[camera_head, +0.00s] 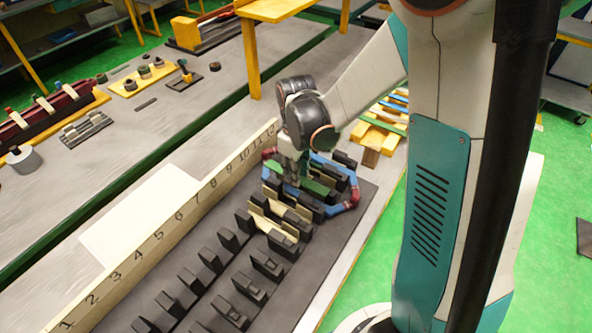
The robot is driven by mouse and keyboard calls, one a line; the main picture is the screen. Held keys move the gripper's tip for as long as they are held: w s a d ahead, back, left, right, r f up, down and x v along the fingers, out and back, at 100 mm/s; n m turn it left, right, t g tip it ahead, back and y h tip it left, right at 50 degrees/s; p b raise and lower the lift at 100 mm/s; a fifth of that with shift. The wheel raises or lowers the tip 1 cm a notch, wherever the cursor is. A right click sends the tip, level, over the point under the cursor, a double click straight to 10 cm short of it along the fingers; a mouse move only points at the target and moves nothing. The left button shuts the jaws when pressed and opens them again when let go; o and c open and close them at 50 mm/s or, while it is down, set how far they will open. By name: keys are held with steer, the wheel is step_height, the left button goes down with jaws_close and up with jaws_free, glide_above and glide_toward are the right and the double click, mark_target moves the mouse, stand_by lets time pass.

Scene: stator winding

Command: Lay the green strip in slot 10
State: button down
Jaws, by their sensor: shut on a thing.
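My gripper (291,181) points down over the far end of the dark slotted block and is shut on the green strip (317,188). The slots lie beside a pale rail numbered 1 to 12 (168,222). The strip is near the numbers 10 and 11; I cannot tell exactly which slot it is over, or whether it rests on the bottom.
Cream strips (259,206) lie between nearby teeth. A blue coil with dark red ends (351,191) loops around the far teeth. A wooden rack (370,157) with coloured strips stands behind at right. The near slots look empty.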

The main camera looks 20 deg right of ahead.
mark_target(296, 192)
steer(key=shift+f+b, duration=0.3)
steer(key=shift+f, duration=0.05)
steer(key=shift+f+b, duration=0.3)
steer(key=shift+f, duration=0.05)
steer(key=shift+f+b, duration=2.2)
steer(key=shift+f, duration=0.25)
stand_by(0.4)
steer(key=c, duration=1.2)
jaws_free()
steer(key=shift+c, duration=0.2)
steer(key=shift+r+p, duration=0.65)
steer(key=shift+r, duration=0.3)
steer(key=shift+r+p, duration=2.45)
steer(key=shift+r, duration=1.2)
